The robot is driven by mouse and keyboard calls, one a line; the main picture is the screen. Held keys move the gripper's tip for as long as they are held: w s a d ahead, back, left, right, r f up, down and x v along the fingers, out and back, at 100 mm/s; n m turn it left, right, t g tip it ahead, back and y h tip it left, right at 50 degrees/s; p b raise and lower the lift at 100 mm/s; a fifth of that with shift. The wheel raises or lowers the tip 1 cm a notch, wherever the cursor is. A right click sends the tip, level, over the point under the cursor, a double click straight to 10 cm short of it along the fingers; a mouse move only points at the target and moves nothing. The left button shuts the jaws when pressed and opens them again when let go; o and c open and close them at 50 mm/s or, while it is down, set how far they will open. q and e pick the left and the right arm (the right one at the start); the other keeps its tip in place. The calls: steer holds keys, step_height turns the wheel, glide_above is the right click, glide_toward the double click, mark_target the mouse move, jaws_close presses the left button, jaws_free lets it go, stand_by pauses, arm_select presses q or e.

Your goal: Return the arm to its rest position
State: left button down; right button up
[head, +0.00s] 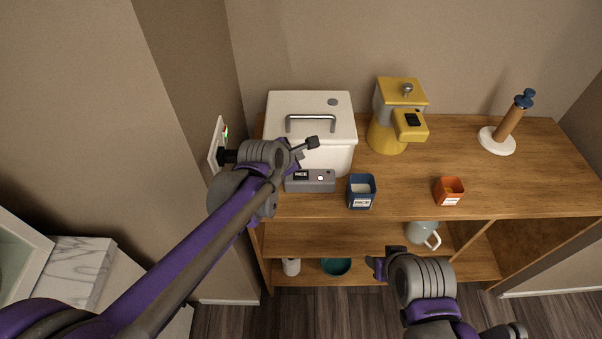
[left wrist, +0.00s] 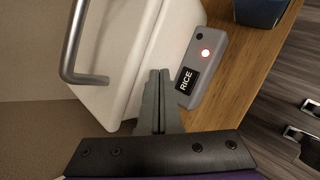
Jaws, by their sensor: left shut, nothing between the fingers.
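My left arm reaches up from the lower left in the head view. Its gripper (head: 311,143) is in front of the white cooker (head: 340,107), above the grey panel marked RICE (head: 310,183). In the left wrist view the two fingers (left wrist: 160,74) are together with nothing between them. They overlap the cooker's edge (left wrist: 137,85) beside the panel (left wrist: 202,62), whose light is red; contact cannot be told. My right arm is low at the right in the head view. Its gripper (head: 374,267) is small and partly hidden, in front of the cabinet.
On the wooden cabinet top (head: 500,185) stand a blue cup (head: 361,197), an orange cup (head: 449,194), a yellow machine (head: 387,132) and a stand with a brown handle (head: 507,125). A mug (head: 421,234) and teal bowl (head: 336,266) are below. A side wall (head: 190,60) is close left.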

stand_by(0.4)
arm_select(q)
steer(key=s+a+f+m+g+y, duration=0.1)
steer(key=s+a+m, duration=0.4)
steer(key=s+m, duration=0.2)
steer(key=s+a+f+m+y, duration=0.1)
steer(key=s+a+f+m, duration=0.1)
steer(key=s+a+m, duration=0.4)
steer(key=s+a+f+m+g+y, duration=0.1)
steer(key=s+a+f+m, duration=0.1)
steer(key=s+a+m, duration=0.4)
steer(key=s+m, duration=0.3)
steer(key=s, duration=0.4)
steer(key=shift+g+y, duration=0.3)
steer(key=shift+y, duration=0.1)
